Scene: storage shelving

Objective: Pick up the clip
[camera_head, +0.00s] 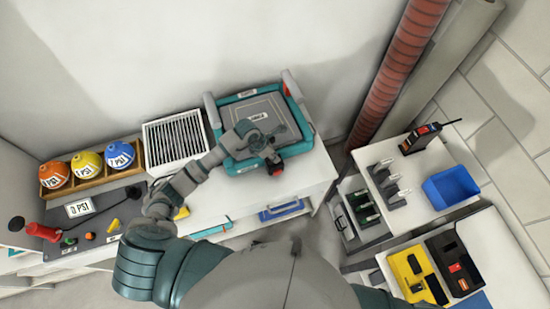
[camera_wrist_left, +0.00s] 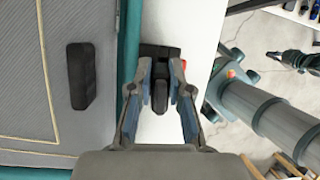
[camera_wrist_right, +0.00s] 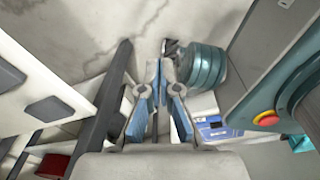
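The clip (camera_head: 274,161) looks like a small black piece with a red part, at the front edge of the teal-and-grey case in the head view. In the left wrist view the clip (camera_wrist_left: 160,52) is over the white top beside the case's teal rim. My left gripper (camera_head: 266,146) is above it, and its fingertips (camera_wrist_left: 161,66) stand on either side of its black body. Whether they press on it I cannot tell. My right gripper (camera_wrist_right: 161,68) has its fingertips together with nothing seen between them; it is hidden in the head view.
The case (camera_head: 240,97) stands on the white bench (camera_head: 313,168). A vented grey box (camera_head: 174,140) and a wooden rack (camera_head: 92,178) of coloured balls stand left. A red pipe (camera_head: 395,75) rises behind. A side table (camera_head: 412,210) holds a blue bin (camera_head: 451,187) and a radio (camera_head: 420,138).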

